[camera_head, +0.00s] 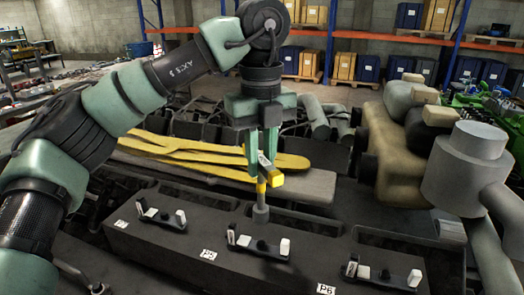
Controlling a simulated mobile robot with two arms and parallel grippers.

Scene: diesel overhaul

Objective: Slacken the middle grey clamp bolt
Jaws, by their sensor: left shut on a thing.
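My left gripper (263,153) hangs near the middle of the head view, pointing down. Its green fingers are shut on a yellow and grey tool (274,179). A thin shaft runs down from the tool to a grey cylindrical socket end (261,213). The socket end is above and behind the middle clamp (256,243), a dark bar with light blocks at its ends on the black engine block. A dark round bolt head (262,246) shows at the bar's centre. I cannot tell whether the socket end touches anything. My right gripper is not in view.
Similar clamps sit at left (160,218) and right (383,275) on the block (310,262). A large grey cylinder (467,165) and tan casing (395,150) stand at right. Shelves with bins are at the back.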

